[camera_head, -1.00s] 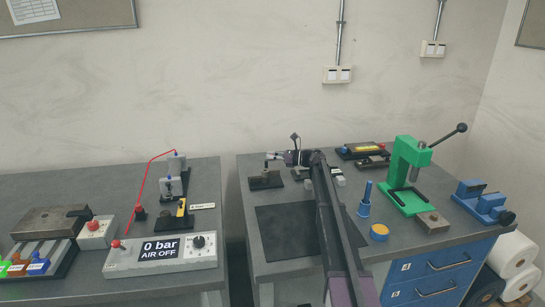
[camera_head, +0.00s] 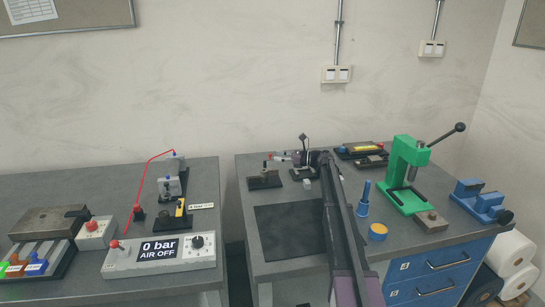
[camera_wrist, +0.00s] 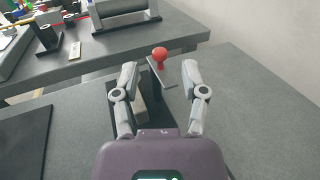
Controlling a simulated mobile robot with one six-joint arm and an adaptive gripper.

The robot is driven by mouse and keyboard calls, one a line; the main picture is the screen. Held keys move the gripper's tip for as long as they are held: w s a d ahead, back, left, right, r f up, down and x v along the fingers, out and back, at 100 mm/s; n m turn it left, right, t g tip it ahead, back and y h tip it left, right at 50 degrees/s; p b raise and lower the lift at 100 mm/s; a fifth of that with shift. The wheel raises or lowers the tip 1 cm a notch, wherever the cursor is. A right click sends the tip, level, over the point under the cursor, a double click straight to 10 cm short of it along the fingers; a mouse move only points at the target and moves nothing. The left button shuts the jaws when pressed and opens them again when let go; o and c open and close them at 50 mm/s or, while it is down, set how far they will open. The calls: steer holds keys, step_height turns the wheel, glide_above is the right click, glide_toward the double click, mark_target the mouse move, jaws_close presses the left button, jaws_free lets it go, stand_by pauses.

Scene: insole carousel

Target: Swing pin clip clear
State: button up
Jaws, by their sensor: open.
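My gripper (camera_wrist: 159,65) is open and empty, with a finger on each side of the view. A red ball knob (camera_wrist: 160,54) on a flat metal strip (camera_wrist: 160,73) shows between the fingertips in the wrist view. I take this strip to be the pin clip. It sits by a dark fixture, partly hidden behind my left finger. Whether the fingers touch the knob cannot be told; gaps show on both sides. In the head view my gripper (camera_head: 290,157) is small, above the back of the right bench.
A small black-based fixture (camera_head: 265,180) stands left of my gripper. A dark mat (camera_head: 290,230) lies in front. A green press (camera_head: 408,175), a blue vise (camera_head: 480,200) and a yellow-topped cup (camera_head: 378,231) stand to the right. A gap separates the two benches.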

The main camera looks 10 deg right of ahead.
steer(key=v, duration=0.8)
steer(key=shift+r, duration=0.1)
